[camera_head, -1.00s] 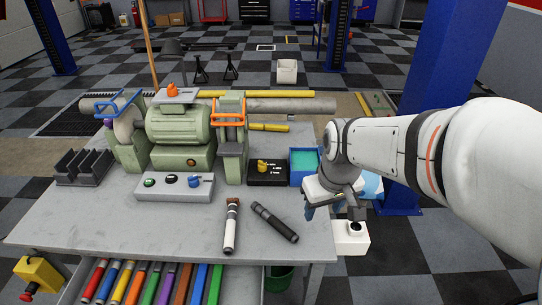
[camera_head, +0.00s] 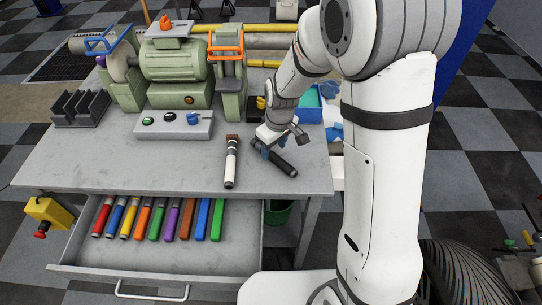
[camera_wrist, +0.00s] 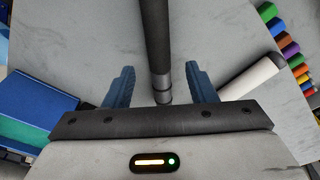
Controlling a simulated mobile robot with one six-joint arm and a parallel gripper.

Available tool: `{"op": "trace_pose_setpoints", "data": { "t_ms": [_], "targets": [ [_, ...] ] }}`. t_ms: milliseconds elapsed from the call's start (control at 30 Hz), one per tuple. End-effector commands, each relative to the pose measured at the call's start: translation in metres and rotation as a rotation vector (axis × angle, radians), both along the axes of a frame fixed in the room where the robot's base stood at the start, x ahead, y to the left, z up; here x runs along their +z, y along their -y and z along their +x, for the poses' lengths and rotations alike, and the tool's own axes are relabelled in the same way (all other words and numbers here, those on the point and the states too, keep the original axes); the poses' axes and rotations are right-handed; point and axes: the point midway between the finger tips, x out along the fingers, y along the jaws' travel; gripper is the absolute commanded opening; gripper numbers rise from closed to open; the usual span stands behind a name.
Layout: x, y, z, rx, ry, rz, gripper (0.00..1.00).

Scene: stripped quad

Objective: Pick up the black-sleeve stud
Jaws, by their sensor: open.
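The black-sleeve stud (camera_head: 282,165) is a dark cylinder lying on the grey bench top, to the right of a white-sleeve stud (camera_head: 231,163). My gripper (camera_head: 267,151) is over its far end and partly hides it. In the wrist view the black-sleeve stud (camera_wrist: 154,40) runs lengthwise between the two blue fingers, with a grey metal band at its near end. My gripper (camera_wrist: 158,77) is open, with a gap on both sides of the stud. I cannot tell how far above the bench the fingertips are. The white-sleeve stud (camera_wrist: 252,78) lies right of the right finger.
A green bench grinder (camera_head: 178,75) and a grey switch box (camera_head: 174,125) stand behind the studs. A blue tray (camera_head: 309,105) is at the bench's right edge. An open drawer (camera_head: 150,255) with several coloured bars juts out in front. Bench front right is clear.

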Motion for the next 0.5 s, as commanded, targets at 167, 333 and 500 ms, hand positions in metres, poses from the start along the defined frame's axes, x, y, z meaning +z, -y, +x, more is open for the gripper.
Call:
{"op": "trace_pose_setpoints", "data": {
  "t_ms": [167,333,500],
  "targets": [
    [-0.021,-0.001,0.002,0.000,-0.001,-0.001,0.51],
    [-0.023,-0.001,0.002,-0.001,0.001,-0.001,0.51],
    [-0.023,-0.001,0.002,-0.002,0.001,-0.001,0.45]
  ]
}}
